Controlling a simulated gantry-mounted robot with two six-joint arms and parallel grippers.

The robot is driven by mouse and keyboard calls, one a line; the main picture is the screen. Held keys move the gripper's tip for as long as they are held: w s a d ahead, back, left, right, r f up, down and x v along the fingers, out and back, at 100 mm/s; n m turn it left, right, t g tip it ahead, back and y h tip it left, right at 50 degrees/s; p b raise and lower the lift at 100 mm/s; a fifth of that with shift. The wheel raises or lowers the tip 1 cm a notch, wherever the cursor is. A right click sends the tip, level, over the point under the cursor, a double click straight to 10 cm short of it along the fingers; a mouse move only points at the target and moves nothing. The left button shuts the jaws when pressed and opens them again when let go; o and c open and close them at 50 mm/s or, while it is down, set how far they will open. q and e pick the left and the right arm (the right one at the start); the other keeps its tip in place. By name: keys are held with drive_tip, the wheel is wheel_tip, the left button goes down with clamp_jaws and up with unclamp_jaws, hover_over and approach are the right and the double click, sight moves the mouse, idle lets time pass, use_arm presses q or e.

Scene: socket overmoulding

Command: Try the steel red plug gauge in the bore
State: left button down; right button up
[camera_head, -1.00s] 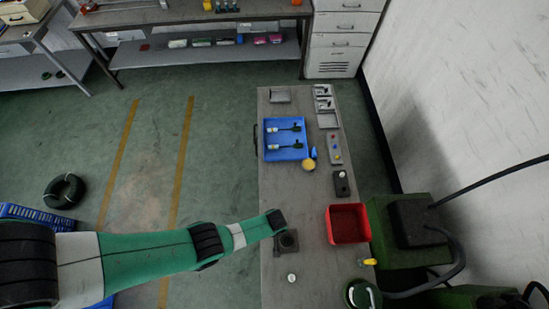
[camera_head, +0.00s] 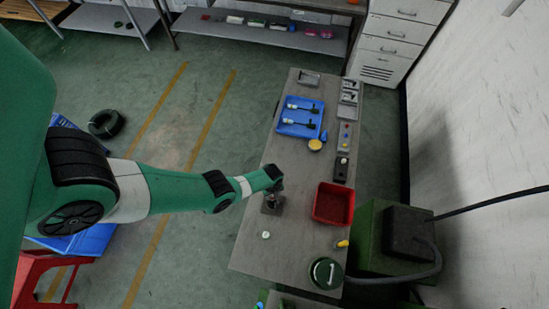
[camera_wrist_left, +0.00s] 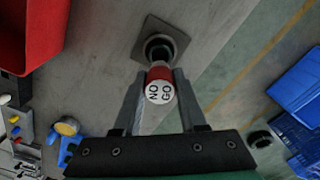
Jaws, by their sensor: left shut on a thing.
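My left gripper (camera_head: 277,189) is over the grey square block (camera_head: 270,208) on the bench. In the left wrist view the gripper (camera_wrist_left: 158,98) is shut on the red plug gauge (camera_wrist_left: 159,75), whose white end face reads "NO GO". The gauge points down at the dark round collar of the block, whose square base also shows in the left wrist view (camera_wrist_left: 178,38). The gauge's far end lines up with the collar, but the bore is hidden behind it. I cannot tell whether the tip is inside or just above. My right gripper is out of view.
A red bin (camera_head: 333,204) stands right of the block. A small white round piece (camera_head: 266,235) lies in front of it. A blue tray (camera_head: 300,117) with dark-handled tools and a yellow round item (camera_head: 315,145) are farther back. A green machine (camera_head: 385,245) stands at the right.

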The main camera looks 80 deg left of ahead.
use_arm(q)
drive_tip(key=b, duration=0.4)
hover_over(273, 203)
drive_tip(key=shift+f, duration=2.15)
drive_tip(key=shift+f+b, duration=1.35)
drive_tip(key=shift+b, duration=0.05)
drive_tip(key=shift+r, duration=0.25)
